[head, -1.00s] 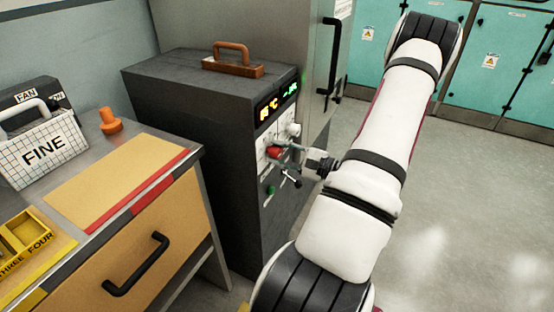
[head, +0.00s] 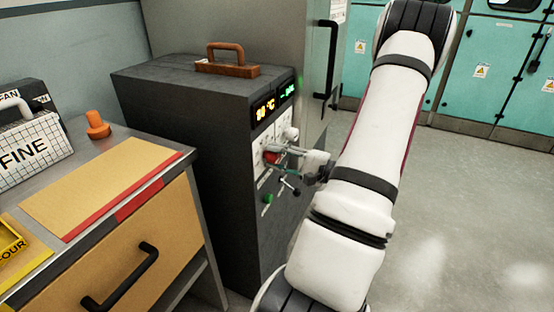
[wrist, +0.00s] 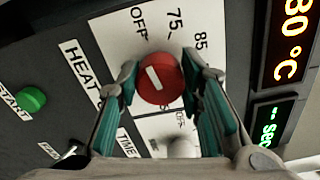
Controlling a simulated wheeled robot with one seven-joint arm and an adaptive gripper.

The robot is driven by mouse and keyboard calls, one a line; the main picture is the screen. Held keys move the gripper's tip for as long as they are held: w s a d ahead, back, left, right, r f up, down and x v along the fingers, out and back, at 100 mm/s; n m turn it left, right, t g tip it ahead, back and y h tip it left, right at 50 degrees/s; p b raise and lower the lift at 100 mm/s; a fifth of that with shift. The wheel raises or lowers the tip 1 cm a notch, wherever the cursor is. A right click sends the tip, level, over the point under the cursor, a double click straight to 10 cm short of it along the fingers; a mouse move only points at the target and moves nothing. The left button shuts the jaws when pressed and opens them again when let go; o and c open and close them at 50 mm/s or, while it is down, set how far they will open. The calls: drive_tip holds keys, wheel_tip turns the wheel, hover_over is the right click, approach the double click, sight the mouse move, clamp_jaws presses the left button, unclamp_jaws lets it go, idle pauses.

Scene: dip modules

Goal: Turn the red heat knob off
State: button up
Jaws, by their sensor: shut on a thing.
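The red heat knob (wrist: 172,84) is on the white panel in the wrist view, with labels OFF, 75 and 85 near it. Its short white mark sits left of the knob's middle, slanting from upper left to lower right. It also shows in the head view (head: 271,157), partly hidden by my gripper. My gripper (wrist: 159,80) has its two teal-padded fingers on either side of the knob and is shut on it. In the head view my gripper (head: 285,156) reaches the front of the dark box (head: 185,110). The amber display (wrist: 297,40) reads 80 °C.
A green START button (wrist: 31,99) and a pale knob (wrist: 181,146) by the TIME label sit near the heat knob. A brown handle (head: 228,63) tops the box. A drawer bench (head: 150,235) stands left. Open floor (head: 460,220) lies right.

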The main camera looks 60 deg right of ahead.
drive_tip(key=o, duration=1.2)
drive_tip(key=shift+c, duration=0.2)
drive_tip(key=shift+s, duration=0.1)
drive_tip(key=s, duration=1.1)
drive_tip(key=shift+s+d, duration=0.4)
drive_tip(key=shift+d, duration=0.05)
